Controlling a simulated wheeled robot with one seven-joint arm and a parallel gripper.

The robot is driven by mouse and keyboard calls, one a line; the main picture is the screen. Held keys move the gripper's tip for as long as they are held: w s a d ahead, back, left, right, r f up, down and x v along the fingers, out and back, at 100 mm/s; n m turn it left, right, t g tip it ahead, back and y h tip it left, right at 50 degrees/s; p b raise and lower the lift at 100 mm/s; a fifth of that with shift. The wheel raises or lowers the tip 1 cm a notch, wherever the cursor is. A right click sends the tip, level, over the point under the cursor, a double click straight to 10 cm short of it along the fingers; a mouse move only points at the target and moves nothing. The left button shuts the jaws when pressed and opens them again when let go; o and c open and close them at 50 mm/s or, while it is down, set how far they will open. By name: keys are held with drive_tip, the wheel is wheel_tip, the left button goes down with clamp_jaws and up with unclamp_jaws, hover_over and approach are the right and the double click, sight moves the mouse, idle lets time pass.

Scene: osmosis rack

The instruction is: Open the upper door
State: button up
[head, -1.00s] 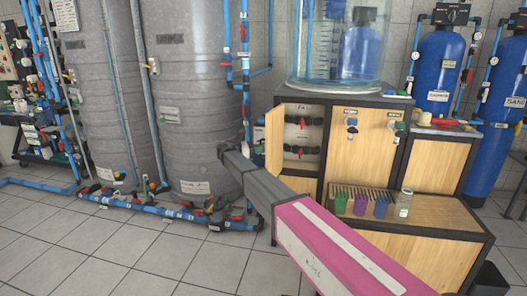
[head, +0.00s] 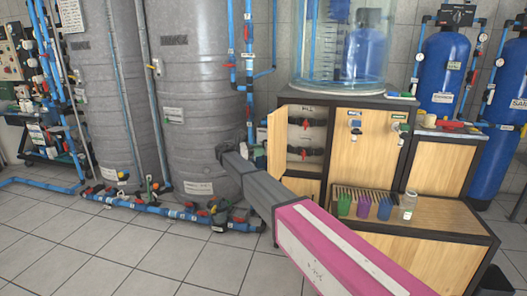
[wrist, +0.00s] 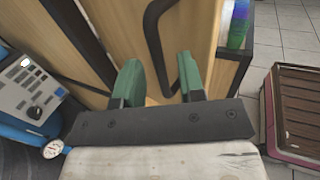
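The wooden cabinet stands right of centre in the head view. Its narrow upper door (head: 276,140) is swung out to the left, showing a compartment with red-handled valves (head: 306,123). My gripper (wrist: 160,85) has two green fingertips spread apart close to these bars. I cannot tell whether either finger touches them or which door they belong to.
Two large grey tanks (head: 190,100) stand left of the cabinet, with blue pipes (head: 155,209) along the floor. A clear cylinder (head: 340,55) stands on top. Coloured cups (head: 363,206) and a jar (head: 407,207) stand on the lower ledge. Tiled floor is free at front left.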

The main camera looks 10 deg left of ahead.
drive_tip(key=v, duration=0.8)
drive_tip(key=shift+a, duration=0.2)
